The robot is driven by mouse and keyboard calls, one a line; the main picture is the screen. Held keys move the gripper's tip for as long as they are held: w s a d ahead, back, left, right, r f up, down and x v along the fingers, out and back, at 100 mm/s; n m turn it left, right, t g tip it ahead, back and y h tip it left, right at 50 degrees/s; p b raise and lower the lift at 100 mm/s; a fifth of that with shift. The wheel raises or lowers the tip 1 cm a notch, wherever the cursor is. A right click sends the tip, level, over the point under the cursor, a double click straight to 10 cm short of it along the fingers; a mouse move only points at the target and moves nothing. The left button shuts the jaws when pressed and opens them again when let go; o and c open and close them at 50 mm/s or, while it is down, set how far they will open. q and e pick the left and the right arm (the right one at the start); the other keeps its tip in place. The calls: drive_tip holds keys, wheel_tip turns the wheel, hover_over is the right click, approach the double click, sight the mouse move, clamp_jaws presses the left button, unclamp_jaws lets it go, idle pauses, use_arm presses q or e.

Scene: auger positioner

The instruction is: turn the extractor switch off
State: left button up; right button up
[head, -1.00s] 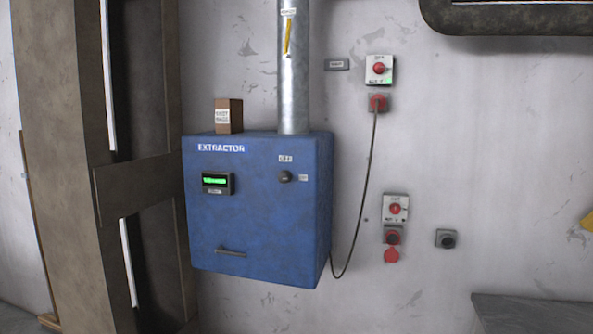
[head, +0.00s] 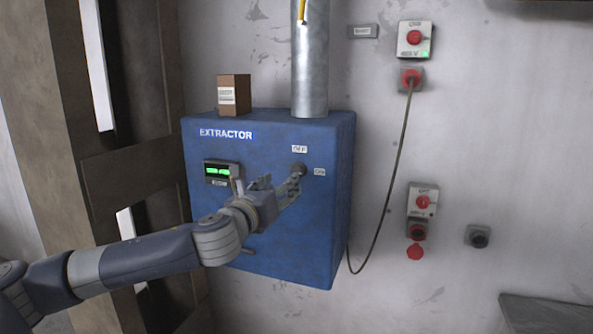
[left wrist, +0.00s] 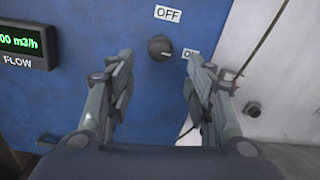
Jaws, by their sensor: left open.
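The blue extractor box (head: 270,250) hangs on the wall. Its black rotary switch (left wrist: 160,48) is on the front, with an OFF label (left wrist: 167,13) above it and an ON label (left wrist: 190,54) to its right. The knob's pale mark points right, toward ON. In the head view the switch (head: 299,168) is partly covered by my left gripper (head: 292,186). My left gripper (left wrist: 160,82) is open and empty in the left wrist view, its fingertips just below and either side of the knob. I cannot tell any contact. My right gripper is not in view.
A lit green flow display (head: 221,172) is left of the switch. A small brown box (head: 234,95) and a metal duct (head: 310,70) stand on top of the extractor. A cable (head: 393,180) runs from a red plug on the right; wall switches are beside it.

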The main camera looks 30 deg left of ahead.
use_arm(q)
drive_tip(key=p+x, duration=0.2)
drive_tip(key=x, duration=0.7)
drive_tip(key=shift+f+p, duration=0.15)
drive_tip(key=shift+p, duration=0.15)
drive_tip(key=c, duration=1.1)
